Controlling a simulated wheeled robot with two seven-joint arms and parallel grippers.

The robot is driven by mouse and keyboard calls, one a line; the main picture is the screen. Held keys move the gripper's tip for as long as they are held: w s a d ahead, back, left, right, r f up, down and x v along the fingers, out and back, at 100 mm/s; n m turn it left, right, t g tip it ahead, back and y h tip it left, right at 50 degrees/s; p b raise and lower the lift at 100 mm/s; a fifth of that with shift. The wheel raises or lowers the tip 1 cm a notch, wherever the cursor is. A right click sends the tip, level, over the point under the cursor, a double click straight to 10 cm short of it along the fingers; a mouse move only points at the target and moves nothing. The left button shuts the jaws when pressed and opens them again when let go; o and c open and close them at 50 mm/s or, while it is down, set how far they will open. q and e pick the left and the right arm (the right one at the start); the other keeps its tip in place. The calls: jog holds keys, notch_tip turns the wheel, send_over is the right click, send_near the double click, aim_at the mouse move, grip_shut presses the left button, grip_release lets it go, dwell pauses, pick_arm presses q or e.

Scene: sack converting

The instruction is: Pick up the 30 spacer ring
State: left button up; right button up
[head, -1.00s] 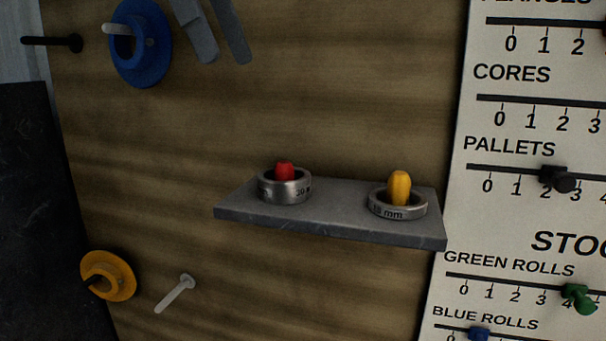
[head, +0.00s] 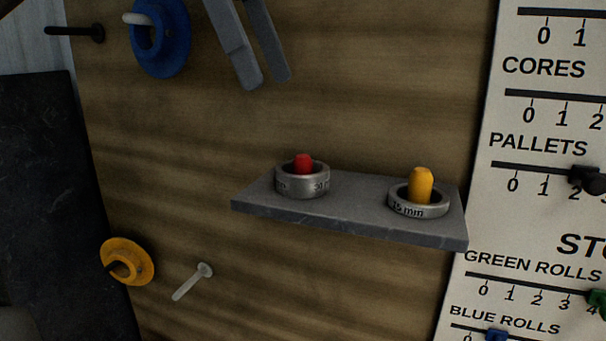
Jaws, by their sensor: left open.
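My left gripper (head: 265,80) comes in from the top edge, with two grey fingers apart and nothing between them. It is above and to the left of a small grey shelf (head: 350,215). On the shelf's left, a taller metal ring (head: 302,186) sits around a red peg; its marking looks like 20 but is hard to read. On the right, a lower metal ring (head: 418,208) marked 15 mm sits around a yellow peg. I see no ring legibly marked 30. My right gripper is not in view.
A blue flanged piece (head: 172,45) hangs on a peg at the upper left. A yellow flanged piece (head: 135,260) and a bare pale peg (head: 192,282) are at the lower left. A white chart with sliders (head: 540,190) stands right of the shelf.

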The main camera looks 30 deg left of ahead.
aim_at(297, 156)
pick_arm(q)
jog(key=p+x, duration=0.1)
jog(key=x, duration=0.6)
jog(key=shift+d+f, duration=0.15)
jog(key=shift+f, duration=0.2)
jog(key=shift+w+d+f+p, duration=0.1)
jog(key=shift+w+f+p, duration=0.05)
jog(key=shift+f+p, duration=0.65)
jog(key=x, duration=0.1)
jog(key=p+x, duration=0.1)
jog(key=x, duration=0.1)
jog(key=shift+a, duration=0.25)
jog(key=shift+w+d+f, duration=0.15)
jog(key=shift+f, duration=0.25)
jog(key=shift+c, duration=0.6)
jog(key=c, duration=1.3)
